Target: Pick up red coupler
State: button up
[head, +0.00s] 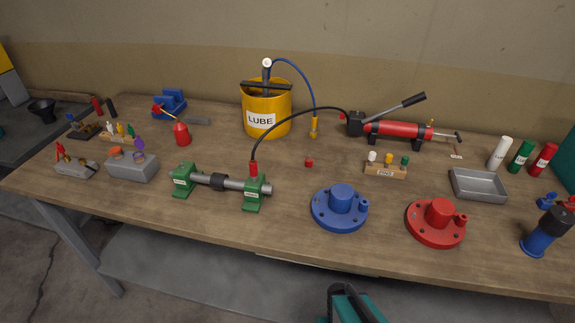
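Two small red parts could be the red coupler, and I cannot tell which it is. One is a small red piece (308,162) lying alone on the middle of the workbench. The other is a red fitting (254,169) at the end of the black hose (291,111), upright at the right green stand (256,193) of the bench fixture. The hose runs from the red hand pump (397,131). Neither red part has a gripper near it. My gripper cannot be made out in the head view.
A yellow LUBE bucket (281,109) stands behind. A blue flange (340,208) and a red flange (437,222) sit at the front. A grey tray (478,185) is at right. A black-and-teal object (352,305), unclear, shows at the bottom. Bare bench surrounds the loose red piece.

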aim_at(253, 164)
jog(key=u, duration=0.1)
jog(key=k, duration=0.55)
jog(key=u, duration=0.5)
jog(key=k, duration=0.8)
jog(key=u, duration=0.95)
jog(key=i, duration=1.3)
jog(key=u, duration=0.35)
